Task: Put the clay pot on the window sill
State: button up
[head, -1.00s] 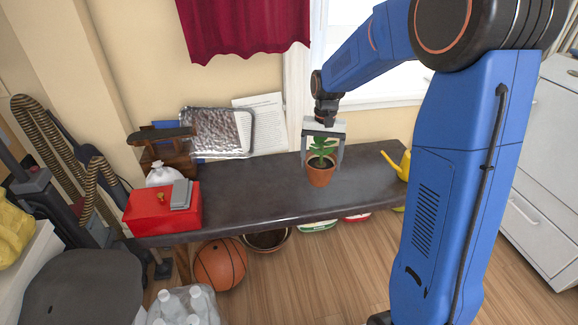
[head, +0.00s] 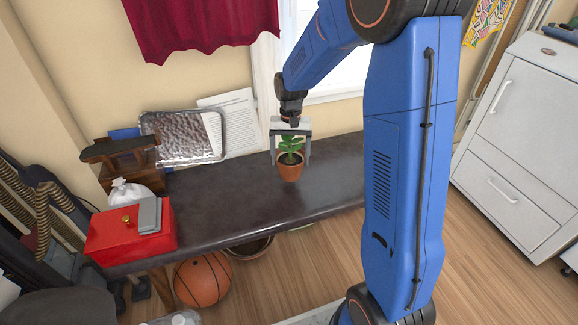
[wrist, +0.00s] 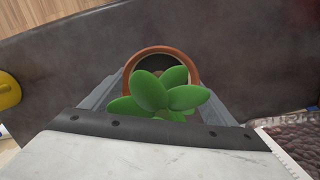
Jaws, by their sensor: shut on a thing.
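The clay pot (head: 289,168) is a small orange-brown pot with a green leafy plant, upright over the dark bench. My gripper (head: 290,155) comes down from above, with one finger on each side of the pot, and is shut on it. In the wrist view the leaves hide part of the pot's rim (wrist: 192,62), and the finger contact is mostly covered. I cannot tell whether the pot's base touches the bench. The window sill (head: 338,97) is a pale ledge under the window, behind and right of the pot, partly hidden by my arm.
The dark bench (head: 215,205) has clear room left of the pot. A red box (head: 105,238), white bag (head: 128,193) and silver tray (head: 183,138) occupy its left end. A yellow object (wrist: 8,90) shows in the wrist view. A basketball (head: 203,279) lies below.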

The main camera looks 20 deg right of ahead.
jog(key=shift+f, duration=1.9)
jog(key=shift+f, duration=0.1)
jog(key=o, duration=1.8)
